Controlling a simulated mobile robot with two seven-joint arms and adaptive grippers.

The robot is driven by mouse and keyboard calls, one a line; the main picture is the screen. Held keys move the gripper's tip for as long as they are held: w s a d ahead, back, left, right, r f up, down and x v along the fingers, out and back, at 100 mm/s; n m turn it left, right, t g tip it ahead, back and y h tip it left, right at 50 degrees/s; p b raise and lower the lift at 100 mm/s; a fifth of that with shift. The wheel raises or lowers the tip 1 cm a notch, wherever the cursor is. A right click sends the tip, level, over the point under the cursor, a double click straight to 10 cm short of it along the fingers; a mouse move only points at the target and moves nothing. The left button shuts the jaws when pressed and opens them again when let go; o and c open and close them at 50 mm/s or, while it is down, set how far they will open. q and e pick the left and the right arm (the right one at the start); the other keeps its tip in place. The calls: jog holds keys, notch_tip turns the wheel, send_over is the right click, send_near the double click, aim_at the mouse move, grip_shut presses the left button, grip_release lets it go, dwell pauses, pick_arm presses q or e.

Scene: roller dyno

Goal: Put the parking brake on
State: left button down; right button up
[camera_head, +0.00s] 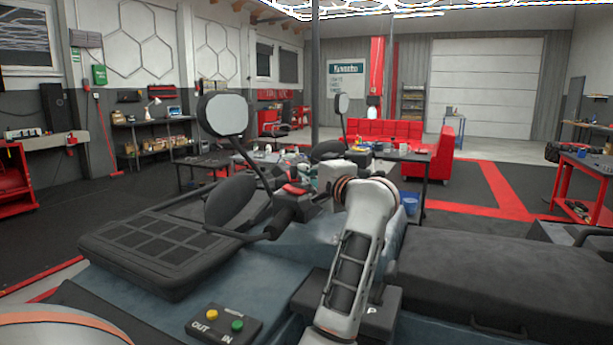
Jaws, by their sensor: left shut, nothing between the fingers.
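A black box marked with a white "P" (385,300), which looks like the parking brake unit, is at the bottom centre on the blue-grey bodywork. My forearm crosses in front of its left part, so any lever there is hidden. My left gripper (318,190) is beyond the orange-ringed wrist, up near the handlebar, well above and beyond the "P" box. Its fingers are small and unclear against the clutter; it is shut with nothing held. My right gripper is not in view.
A button box (224,325) marked OUT and IN has a yellow and a green button. A handlebar grip (284,216), a lever and a mirror (224,114) stand near my wrist. A black seat (480,275) is at right. Red sofas (370,135) stand far back.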

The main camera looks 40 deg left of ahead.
pick_arm(q)
jog(key=shift+r, duration=0.1)
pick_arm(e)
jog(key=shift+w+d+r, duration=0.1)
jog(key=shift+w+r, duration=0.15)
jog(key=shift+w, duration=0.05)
